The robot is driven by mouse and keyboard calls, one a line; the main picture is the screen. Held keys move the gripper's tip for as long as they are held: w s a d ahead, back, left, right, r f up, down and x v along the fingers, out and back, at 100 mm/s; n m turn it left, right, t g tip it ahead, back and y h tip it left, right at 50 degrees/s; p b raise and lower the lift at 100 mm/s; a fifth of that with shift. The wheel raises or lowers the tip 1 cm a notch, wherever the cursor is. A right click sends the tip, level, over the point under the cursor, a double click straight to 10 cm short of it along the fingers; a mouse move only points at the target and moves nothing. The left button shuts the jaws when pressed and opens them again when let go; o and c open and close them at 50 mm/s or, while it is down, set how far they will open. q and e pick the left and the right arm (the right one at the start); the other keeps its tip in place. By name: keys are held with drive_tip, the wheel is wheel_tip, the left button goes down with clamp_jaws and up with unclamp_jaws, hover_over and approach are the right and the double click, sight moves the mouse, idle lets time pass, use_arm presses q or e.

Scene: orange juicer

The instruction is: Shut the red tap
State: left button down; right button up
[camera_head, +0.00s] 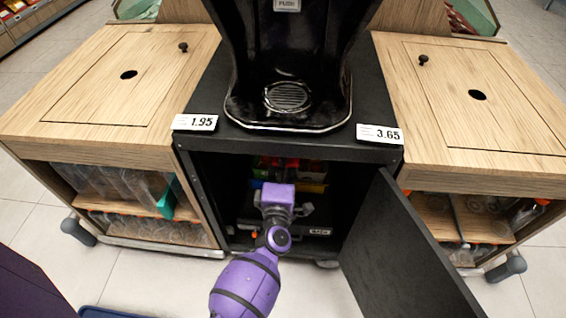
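I cannot make out a red tap for certain. Small red parts (312,167) show in the dark cabinet (215,190), among green, yellow and blue ones, too small to identify. The black juicer (288,60) stands on top of this cabinet, with a round drain grille at its base. One purple arm, which I take to be my left, reaches up from the bottom edge to the cabinet opening. Its gripper (281,212) is in front of the coloured parts and partly hides the interior. Its fingertips are not clear. My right gripper is not in view.
The black cabinet door (400,250) stands open to the right. Wooden counters (100,85) and (490,95) flank the cabinet, with bottles on shelves beneath. Price tags (195,122) and (380,134) sit at the cabinet's top edge.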

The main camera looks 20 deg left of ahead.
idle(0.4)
use_arm(q)
drive_tip(key=c, duration=1.8)
unclamp_jaws()
drive_tip(key=v, duration=1.2)
